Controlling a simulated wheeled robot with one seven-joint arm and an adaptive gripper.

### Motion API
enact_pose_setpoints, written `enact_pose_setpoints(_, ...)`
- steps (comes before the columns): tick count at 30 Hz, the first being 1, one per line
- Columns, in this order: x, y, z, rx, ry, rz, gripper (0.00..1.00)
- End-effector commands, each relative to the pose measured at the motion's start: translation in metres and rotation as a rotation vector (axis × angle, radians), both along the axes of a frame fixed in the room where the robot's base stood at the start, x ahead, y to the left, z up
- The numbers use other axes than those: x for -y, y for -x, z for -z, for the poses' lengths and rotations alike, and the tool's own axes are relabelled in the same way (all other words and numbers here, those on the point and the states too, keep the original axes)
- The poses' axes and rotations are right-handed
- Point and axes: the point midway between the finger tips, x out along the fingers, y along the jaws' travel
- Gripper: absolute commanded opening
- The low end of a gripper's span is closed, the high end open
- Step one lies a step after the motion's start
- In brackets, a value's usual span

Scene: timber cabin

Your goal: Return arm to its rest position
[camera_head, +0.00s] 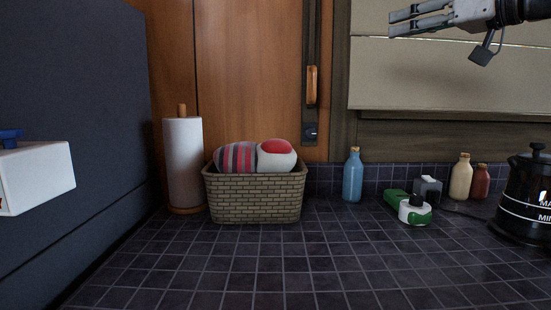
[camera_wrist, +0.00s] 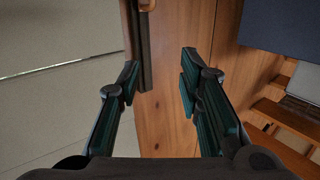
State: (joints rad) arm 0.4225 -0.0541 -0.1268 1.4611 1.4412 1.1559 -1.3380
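My gripper (camera_head: 418,20) is high at the top right of the head view, above the tiled counter and in front of the pale wall panel. Its fingers point left. In the wrist view my gripper (camera_wrist: 158,84) has its two fingers spread well apart, with only the wooden door and dark post behind the gap. It is open and empty. Most of my arm is outside the head view.
A dark tiled counter (camera_head: 330,270) holds a wicker basket (camera_head: 255,198) with stuffed items, a paper towel roll (camera_head: 184,160), a blue bottle (camera_head: 353,178), a green-white item (camera_head: 414,212), two small bottles and a black kettle (camera_head: 522,200). The counter's front middle is clear.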

Motion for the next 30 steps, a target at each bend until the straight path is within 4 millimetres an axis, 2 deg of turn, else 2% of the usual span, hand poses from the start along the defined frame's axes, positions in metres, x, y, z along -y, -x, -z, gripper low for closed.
enact_pose_setpoints(5, -0.016, 0.009, 0.025, -0.097, -0.008, -0.003, 0.33)
enact_pose_setpoints(11, -0.038, 0.028, 0.064, -0.244, -0.012, 0.007, 0.33)
enact_pose_setpoints(17, -0.065, 0.062, 0.123, -0.447, 0.001, 0.039, 0.33)
enact_pose_setpoints(20, -0.079, 0.091, 0.167, -0.581, 0.025, 0.076, 0.33)
enact_pose_setpoints(24, -0.092, 0.148, 0.242, -0.780, 0.092, 0.172, 0.33)
enact_pose_setpoints(27, -0.091, 0.187, 0.290, -0.882, 0.153, 0.256, 0.33)
enact_pose_setpoints(30, -0.083, 0.220, 0.329, -0.944, 0.211, 0.340, 0.33)
